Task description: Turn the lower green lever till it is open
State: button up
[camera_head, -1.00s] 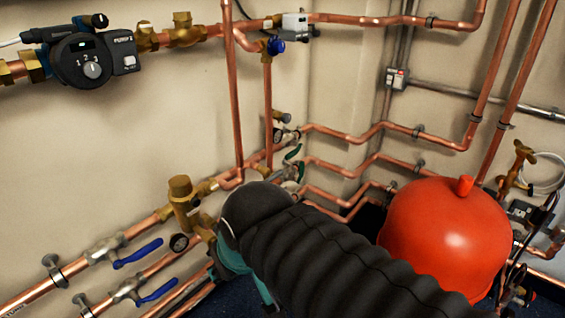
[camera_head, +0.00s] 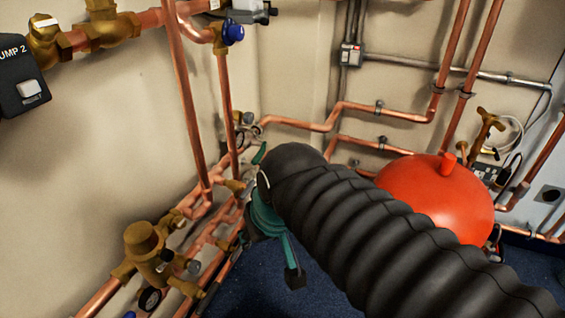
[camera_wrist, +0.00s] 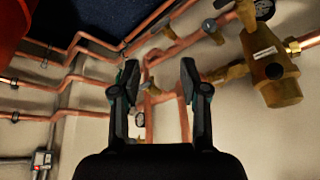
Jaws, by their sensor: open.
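A green lever (camera_head: 259,153) shows in the head view on the pipes near the wall corner, just left of my arm's end. A second, lower green lever cannot be made out in the head view; my arm covers the pipes there. In the wrist view, my gripper (camera_wrist: 160,78) is open and empty, its two dark fingers apart with copper pipe and wall beyond. A small green patch beside the left finger is too small to tell as lever or gripper part. In the head view, the teal part of my wrist hangs beside the lower pipes.
A red tank (camera_head: 435,195) stands right of my arm. A brass valve body (camera_head: 150,255) with a gauge (camera_head: 150,300) is at the lower left. A blue knob (camera_head: 233,33) sits on the upper pipe. Copper pipes line both walls; blue floor is clear below.

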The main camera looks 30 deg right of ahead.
jog(key=w+d+f+m+g+y, duration=0.1)
jog(key=w+d+f+m+y, duration=0.2)
jog(key=w+f+m+y, duration=0.35)
jog(key=w+d+f+m+g+y, duration=0.1)
jog(key=w+d+f+m+y, duration=0.25)
jog(key=w+f+m, duration=0.45)
jog(key=w+d+f+m+t+h, duration=0.1)
jog(key=w+d+f+m+t, duration=0.1)
jog(key=w+d+m+t, duration=0.5)
jog(key=w+d+f+m+t+h, duration=0.15)
jog(key=w+d+m+t, duration=0.35)
jog(key=d+m, duration=0.55)
jog(key=w+a, duration=0.1)
jog(key=w, duration=0.2)
jog(key=w+a+n, duration=0.1)
jog(key=w+a, duration=0.1)
jog(key=w, duration=0.2)
jog(key=w+a+n+t, duration=0.1)
jog(key=w, duration=0.2)
jog(key=shift+w+a+f, duration=0.25)
jog(key=shift+w+f, duration=0.05)
grip_shut()
